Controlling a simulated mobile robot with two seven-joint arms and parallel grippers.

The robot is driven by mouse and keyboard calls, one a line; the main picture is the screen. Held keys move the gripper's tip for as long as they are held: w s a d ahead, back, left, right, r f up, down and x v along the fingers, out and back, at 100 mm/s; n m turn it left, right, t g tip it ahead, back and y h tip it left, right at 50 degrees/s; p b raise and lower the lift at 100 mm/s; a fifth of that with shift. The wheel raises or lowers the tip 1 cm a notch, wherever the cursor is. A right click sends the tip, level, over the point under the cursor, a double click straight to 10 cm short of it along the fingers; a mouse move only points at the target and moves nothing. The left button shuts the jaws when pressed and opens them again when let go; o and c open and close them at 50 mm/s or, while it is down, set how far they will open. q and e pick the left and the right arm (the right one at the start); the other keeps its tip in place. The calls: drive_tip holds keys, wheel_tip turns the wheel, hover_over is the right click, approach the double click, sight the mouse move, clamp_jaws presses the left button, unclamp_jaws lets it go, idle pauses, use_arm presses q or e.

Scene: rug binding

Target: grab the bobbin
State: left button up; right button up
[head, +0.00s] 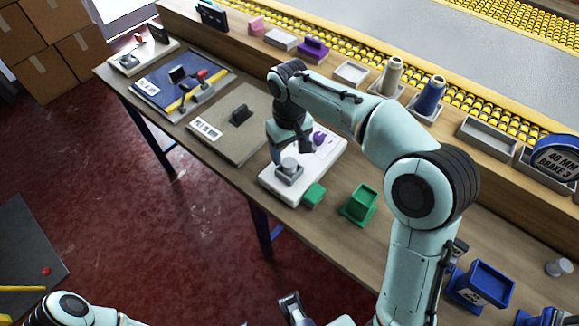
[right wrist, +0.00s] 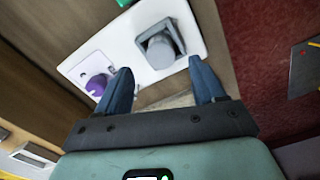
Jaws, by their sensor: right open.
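A grey cylinder, which looks like the bobbin (head: 289,164), sits in a square grey holder on a white board (head: 270,186) on the table. In the right wrist view the grey cylinder (right wrist: 161,50) stands in its holder just beyond my fingertips. My right gripper (head: 291,151) is above the white board, close to the cylinder. Its two blue fingers (right wrist: 163,80) are spread apart with nothing between them. A purple piece (head: 319,138) sits at the board's other end and also shows beside the left finger (right wrist: 97,85). Part of what seems my left gripper (head: 291,306) shows at the bottom edge; its jaws are unclear.
A green block (head: 314,195) and a green bin (head: 360,203) stand right of the board. A brown mat (head: 222,145) with a black handle lies left. Thread cones (head: 429,95) and trays stand on the ledge behind. A blue bin (head: 482,284) is at lower right.

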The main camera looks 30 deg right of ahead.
sight(290, 162)
drive_tip(key=f, duration=0.2)
drive_tip(key=f+b, duration=0.1)
drive_tip(key=f, duration=0.1)
drive_tip(key=shift+s+f, duration=0.2)
drive_tip(key=shift+f, duration=0.1)
drive_tip(key=shift+c, duration=0.4)
drive_tip(key=c, duration=1.1)
drive_tip(key=shift+r, duration=0.1)
drive_tip(key=shift+c, duration=0.2)
